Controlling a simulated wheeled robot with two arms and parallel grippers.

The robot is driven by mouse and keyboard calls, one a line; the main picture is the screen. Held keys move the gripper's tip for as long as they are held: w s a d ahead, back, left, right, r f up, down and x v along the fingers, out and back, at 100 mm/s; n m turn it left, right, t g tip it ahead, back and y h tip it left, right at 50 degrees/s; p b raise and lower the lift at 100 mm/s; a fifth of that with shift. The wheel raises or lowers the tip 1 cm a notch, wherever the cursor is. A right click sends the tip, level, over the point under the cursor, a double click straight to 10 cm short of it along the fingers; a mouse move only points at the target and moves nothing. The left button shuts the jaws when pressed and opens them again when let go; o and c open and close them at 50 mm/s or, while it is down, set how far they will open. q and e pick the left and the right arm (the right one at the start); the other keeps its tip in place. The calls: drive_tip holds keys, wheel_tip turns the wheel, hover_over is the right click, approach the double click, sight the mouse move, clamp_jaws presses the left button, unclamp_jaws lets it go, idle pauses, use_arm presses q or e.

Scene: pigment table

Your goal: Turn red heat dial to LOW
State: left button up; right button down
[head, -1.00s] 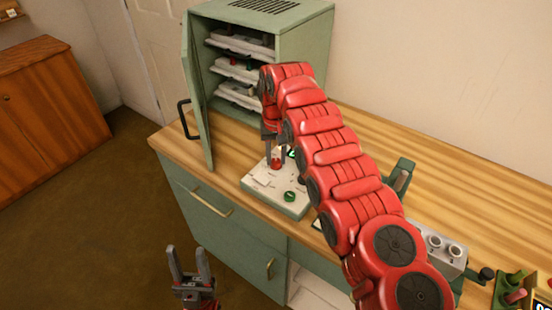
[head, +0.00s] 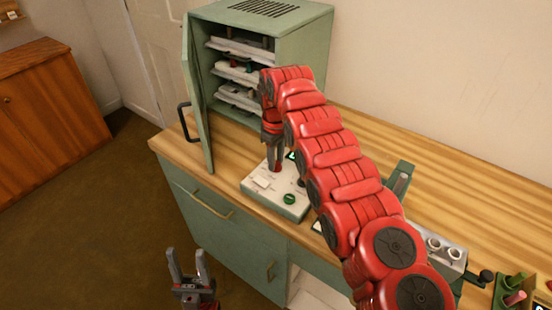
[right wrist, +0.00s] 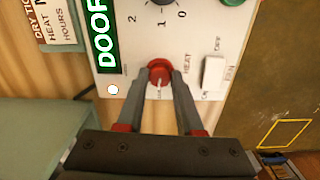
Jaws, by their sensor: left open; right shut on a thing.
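The red heat dial (right wrist: 159,74) sits on a white control panel (right wrist: 135,65) with a printed HEAT label beside it. My right gripper (right wrist: 160,72) is shut on the dial, one finger on each side. A pale pointer mark on the dial points toward the gripper's palm in the right wrist view; the small print near it is too small to read. In the head view my right gripper (head: 275,170) reaches down onto the panel (head: 262,193) and mostly hides the dial. My left gripper (head: 188,265) is open and empty, in front of the bench.
A white rocker switch (right wrist: 214,73), a dark dial (right wrist: 163,2) and a green button (head: 290,199) are near the red dial. A green cabinet (head: 305,50) with its door open stands behind, holding trays. A metal fixture (head: 440,248) stands at the right.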

drive_tip(key=shift+n, duration=0.4)
drive_tip(key=c, duration=0.6)
unclamp_jaws()
drive_tip(key=shift+o, duration=0.2)
drive_tip(key=shift+r, duration=0.35)
wheel_tip(320, 180, up, 3)
drive_tip(key=shift+a+r+p, duration=0.1)
drive_tip(key=shift+p, duration=0.25)
wheel_tip(320, 180, up, 14)
drive_tip(key=p, duration=1.3)
drive_tip(key=shift+f+p, duration=0.2)
drive_tip(key=shift+p, duration=0.1)
drive_tip(key=shift+f, duration=0.1)
